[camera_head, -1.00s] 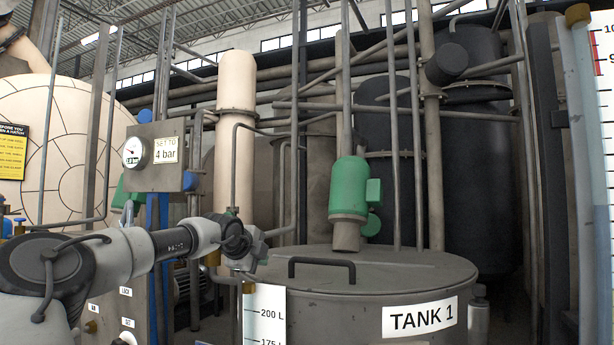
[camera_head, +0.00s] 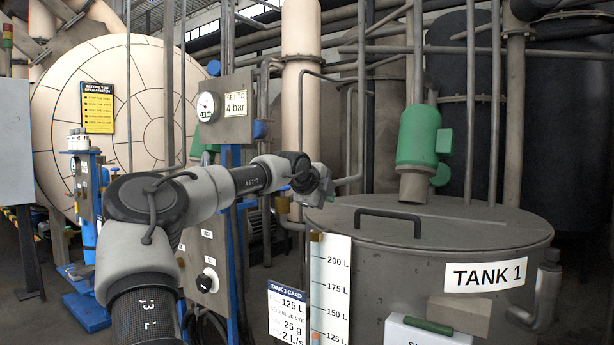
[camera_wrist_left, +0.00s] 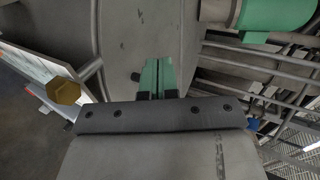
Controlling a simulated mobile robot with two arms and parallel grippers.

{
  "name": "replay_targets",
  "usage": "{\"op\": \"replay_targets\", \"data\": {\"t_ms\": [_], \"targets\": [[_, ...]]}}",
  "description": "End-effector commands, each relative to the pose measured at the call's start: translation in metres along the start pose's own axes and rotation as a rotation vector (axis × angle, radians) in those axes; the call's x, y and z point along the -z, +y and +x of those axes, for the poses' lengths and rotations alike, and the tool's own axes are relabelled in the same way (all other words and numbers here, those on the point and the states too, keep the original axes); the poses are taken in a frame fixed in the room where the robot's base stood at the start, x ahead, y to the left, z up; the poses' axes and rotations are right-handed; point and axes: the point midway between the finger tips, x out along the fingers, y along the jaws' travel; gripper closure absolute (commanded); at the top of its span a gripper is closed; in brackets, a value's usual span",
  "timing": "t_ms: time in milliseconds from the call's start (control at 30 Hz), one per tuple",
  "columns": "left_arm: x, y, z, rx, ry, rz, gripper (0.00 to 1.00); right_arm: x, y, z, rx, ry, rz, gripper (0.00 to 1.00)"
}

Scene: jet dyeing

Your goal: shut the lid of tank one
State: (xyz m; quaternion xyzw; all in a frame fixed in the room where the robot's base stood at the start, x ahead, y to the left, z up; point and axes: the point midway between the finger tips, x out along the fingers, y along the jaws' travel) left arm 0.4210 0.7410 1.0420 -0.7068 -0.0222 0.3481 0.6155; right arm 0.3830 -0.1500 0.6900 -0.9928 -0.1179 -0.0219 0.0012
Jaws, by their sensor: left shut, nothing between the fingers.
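Tank one (camera_head: 465,290) stands at the right with a "TANK 1" label on its front. Its round grey lid (camera_head: 465,222) lies flat across the top, with a dark bar handle (camera_head: 388,212). No gap shows between lid and rim. My left gripper (camera_head: 326,190) is at the lid's left edge, left of the handle; its fingers are hard to see there. In the left wrist view the green fingers (camera_wrist_left: 158,68) are shut and empty in front of the grey lid (camera_wrist_left: 145,30). Whether they touch it I cannot tell. My right gripper is not in view.
A green motor (camera_head: 418,138) stands behind the lid. A litre scale (camera_head: 330,285) and a tank card (camera_head: 288,312) are at the tank's left front. A gauge panel (camera_head: 228,105) stands behind my left arm. A white box (camera_head: 425,332) is at the lower right.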

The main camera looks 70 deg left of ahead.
Motion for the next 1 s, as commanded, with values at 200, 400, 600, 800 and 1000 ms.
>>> {"op": "replay_targets", "data": {"t_ms": [200, 400, 600, 800, 1000], "targets": [[-0.003, -0.003, -0.027, 0.005, 0.000, 0.002, 1.00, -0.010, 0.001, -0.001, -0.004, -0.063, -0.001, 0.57], [-0.003, 0.001, -0.068, 0.004, -0.001, 0.001, 1.00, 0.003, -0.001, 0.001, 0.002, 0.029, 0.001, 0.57], [-0.003, 0.005, -0.095, 0.001, 0.000, 0.000, 1.00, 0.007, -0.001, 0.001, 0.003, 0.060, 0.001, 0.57], [-0.003, 0.006, -0.102, 0.000, 0.000, 0.000, 1.00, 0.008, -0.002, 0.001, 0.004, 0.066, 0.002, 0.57], [-0.003, 0.006, -0.102, 0.000, 0.000, 0.000, 1.00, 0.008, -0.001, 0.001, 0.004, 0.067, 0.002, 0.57]]}}
